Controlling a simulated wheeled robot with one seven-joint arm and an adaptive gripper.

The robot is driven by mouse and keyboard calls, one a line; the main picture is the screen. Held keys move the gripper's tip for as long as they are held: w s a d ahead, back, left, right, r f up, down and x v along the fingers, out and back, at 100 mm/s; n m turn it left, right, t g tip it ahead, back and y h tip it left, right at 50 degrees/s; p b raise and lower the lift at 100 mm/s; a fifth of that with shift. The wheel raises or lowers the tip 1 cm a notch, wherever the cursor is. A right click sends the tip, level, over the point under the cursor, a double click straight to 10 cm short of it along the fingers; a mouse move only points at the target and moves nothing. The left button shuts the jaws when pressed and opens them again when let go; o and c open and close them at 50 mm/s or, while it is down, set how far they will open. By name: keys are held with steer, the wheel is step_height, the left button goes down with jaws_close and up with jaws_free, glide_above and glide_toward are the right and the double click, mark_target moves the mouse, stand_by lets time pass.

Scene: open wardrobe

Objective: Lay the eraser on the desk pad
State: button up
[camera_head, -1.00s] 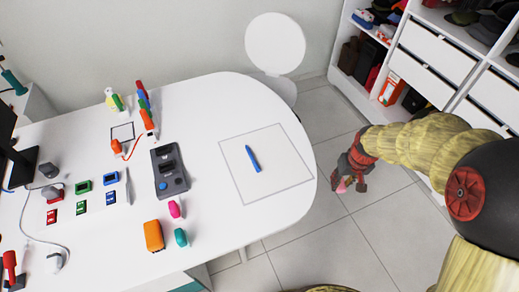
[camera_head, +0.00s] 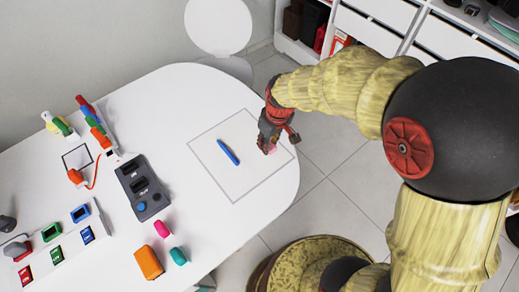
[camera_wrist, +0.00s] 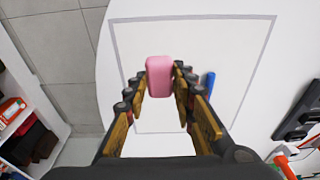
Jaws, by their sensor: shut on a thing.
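The pink eraser (camera_wrist: 159,76) is held between the fingertips of my gripper (camera_wrist: 160,83) in the wrist view. In the head view my gripper (camera_head: 274,143) is over the right part of the desk pad, and a bit of the pink eraser (camera_head: 270,150) shows below its fingers. The desk pad is a grey-outlined rectangle (camera_head: 245,185) on the white table; it also shows in the wrist view (camera_wrist: 225,50). I cannot tell how far the eraser is above it. A blue pen (camera_head: 228,152) lies on the pad, left of my gripper.
Left of the pad are a dark grey device (camera_head: 143,187), an orange block (camera_head: 149,263) and small pink (camera_head: 162,229) and teal (camera_head: 179,256) items. A white stool (camera_head: 218,25) stands behind the table. The pad is clear apart from the pen.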

mark_target(260, 153)
steer(key=f, duration=0.1)
steer(key=w+a+f, duration=0.2)
steer(key=shift+a+f+b, duration=0.15)
steer(key=shift+f+b, duration=0.2)
steer(key=shift+f, duration=0.05)
steer(key=shift+w+a+f+b, duration=0.15)
steer(key=shift+f+b, duration=0.15)
steer(key=shift+f, duration=1.4)
steer(key=shift+f, duration=0.1)
steer(key=shift+f, duration=0.1)
steer(key=o, duration=1)
